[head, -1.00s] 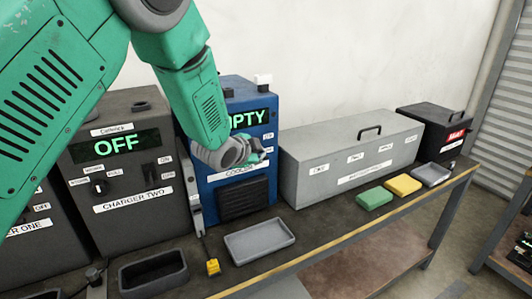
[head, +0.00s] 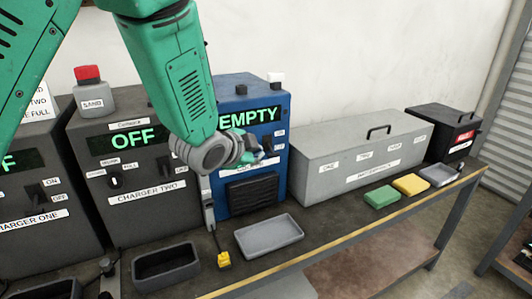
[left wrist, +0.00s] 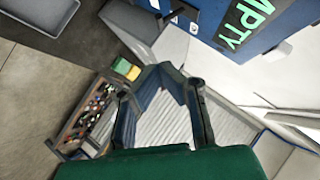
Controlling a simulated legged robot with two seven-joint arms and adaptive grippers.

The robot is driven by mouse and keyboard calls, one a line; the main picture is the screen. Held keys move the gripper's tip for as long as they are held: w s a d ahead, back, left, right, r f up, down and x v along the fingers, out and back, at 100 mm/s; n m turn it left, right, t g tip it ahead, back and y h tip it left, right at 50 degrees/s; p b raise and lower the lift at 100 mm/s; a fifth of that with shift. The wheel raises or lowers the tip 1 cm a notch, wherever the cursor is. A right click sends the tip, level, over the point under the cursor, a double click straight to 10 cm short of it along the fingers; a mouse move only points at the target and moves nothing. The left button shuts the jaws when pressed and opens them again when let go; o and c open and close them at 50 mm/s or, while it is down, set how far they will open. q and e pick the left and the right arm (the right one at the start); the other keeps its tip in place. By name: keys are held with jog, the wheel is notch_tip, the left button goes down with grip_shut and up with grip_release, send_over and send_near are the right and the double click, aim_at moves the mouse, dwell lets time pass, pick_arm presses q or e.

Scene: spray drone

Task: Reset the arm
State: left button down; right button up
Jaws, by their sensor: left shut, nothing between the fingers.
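My left arm (head: 185,85) reaches in from the upper left. Its gripper (head: 262,156) is in front of the blue cooler (head: 267,198), near its label and switch, with its display reading EMPTY. I cannot tell whether it touches the cooler. In the left wrist view the gripper's fingers (left wrist: 162,72) come together with nothing between them. The cooler shows there at the upper right (left wrist: 205,22). The wrist hides part of the cooler's front. My right gripper is in neither current view.
Charger Two (head: 150,192), reading OFF, and Charger One (head: 35,228) stand left. A grey box (head: 350,158) and black box (head: 440,138) stand right. On the bench are a grey tray (head: 270,238), dark tray (head: 166,268), yellow connector (head: 223,259), green block (head: 381,197) and yellow block (head: 411,184).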

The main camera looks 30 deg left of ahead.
pick_arm(q)
jog(key=s+f+n+g+b, duration=0.1)
jog(key=s+f, duration=0.3)
jog(key=f, duration=0.3)
jog(key=s+d+f+n+g+b, duration=0.1)
jog(key=s+f+n+g, duration=0.1)
jog(key=s+f, duration=0.2)
jog(key=s+f+n+g+b, duration=0.1)
jog(key=s+f, duration=0.3)
jog(key=f, duration=0.6)
jog(key=shift+d+f+g, duration=0.15)
jog(key=shift+f+g, duration=0.15)
jog(key=s+f+n+g+b, duration=0.2)
jog(key=s+f+n+g, duration=0.1)
jog(key=s+f, duration=0.6)
jog(key=s+d+f+n+g+b, duration=0.1)
jog(key=s+f+n+g+b, duration=0.1)
jog(key=s+f, duration=0.7)
jog(key=shift+s+f+n+g+y, duration=0.3)
jog(key=shift+s+n+g, duration=0.65)
jog(key=shift+s, duration=2.8)
pick_arm(e)
notch_tip(320, 180, down, 8)
jog(key=d, duration=0.1)
jog(key=shift+s+d+r, duration=0.15)
jog(key=shift+r, duration=0.1)
